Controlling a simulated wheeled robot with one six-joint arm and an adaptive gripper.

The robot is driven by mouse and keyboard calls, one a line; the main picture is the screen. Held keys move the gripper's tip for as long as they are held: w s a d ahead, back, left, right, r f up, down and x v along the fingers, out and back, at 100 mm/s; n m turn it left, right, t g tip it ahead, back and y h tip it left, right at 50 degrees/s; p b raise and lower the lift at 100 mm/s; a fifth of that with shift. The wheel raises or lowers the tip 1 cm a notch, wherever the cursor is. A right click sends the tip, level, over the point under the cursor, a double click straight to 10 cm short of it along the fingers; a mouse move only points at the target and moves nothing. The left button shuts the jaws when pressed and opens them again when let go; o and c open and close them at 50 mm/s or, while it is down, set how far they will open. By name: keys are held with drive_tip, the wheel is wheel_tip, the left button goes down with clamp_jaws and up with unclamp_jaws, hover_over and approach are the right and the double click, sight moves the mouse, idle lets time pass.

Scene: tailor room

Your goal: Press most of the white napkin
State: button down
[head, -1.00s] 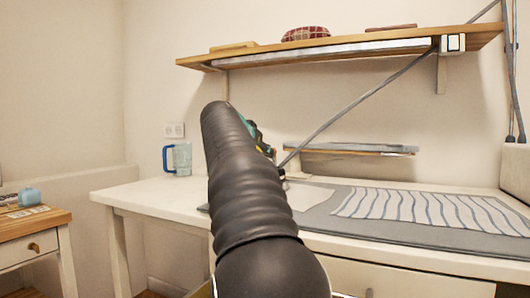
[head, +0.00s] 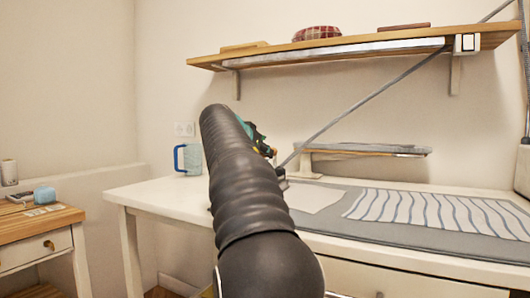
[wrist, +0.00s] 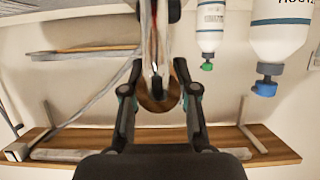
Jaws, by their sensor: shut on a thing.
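A plain white napkin (head: 312,197) lies flat on the grey mat (head: 330,231) on the white table, partly hidden behind my arm. My gripper (wrist: 160,75) shows in the wrist view, with its fingers closed around a brown, rounded handle-like part of what looks like a corded iron (wrist: 158,103). Most of the iron is hidden by the fingers and palm. In the head view my arm covers most of the gripper. I cannot tell whether the iron touches the napkin.
A blue-striped cloth (head: 430,211) lies right of the napkin. A small raised board (head: 370,150) stands behind it, and a grey cord runs up to the right. The wrist view shows two white bottles (wrist: 211,28) (wrist: 280,30). A wall shelf (head: 350,48) hangs above.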

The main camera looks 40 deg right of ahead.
drive_tip(key=shift+w+a+r, duration=0.2)
drive_tip(key=shift+w+a, duration=0.1)
drive_tip(key=shift+w, duration=0.35)
drive_tip(key=shift+w+d+p, duration=0.5)
drive_tip(key=shift+d+p, duration=0.35)
drive_tip(key=shift+d, duration=0.45)
drive_tip(key=shift+w+d+p, duration=0.55)
drive_tip(key=shift+d+p, duration=0.35)
drive_tip(key=shift+d, duration=0.4)
drive_tip(key=shift+w+d+p, duration=0.5)
drive_tip(key=shift+d+p, duration=0.35)
drive_tip(key=shift+d, duration=0.45)
drive_tip(key=shift+s+d+f, duration=0.1)
drive_tip(key=s+d+b, duration=0.3)
drive_tip(key=s, duration=0.6)
drive_tip(key=shift+d+b, duration=0.35)
idle(1.0)
drive_tip(key=shift+s, duration=0.1)
idle(0.4)
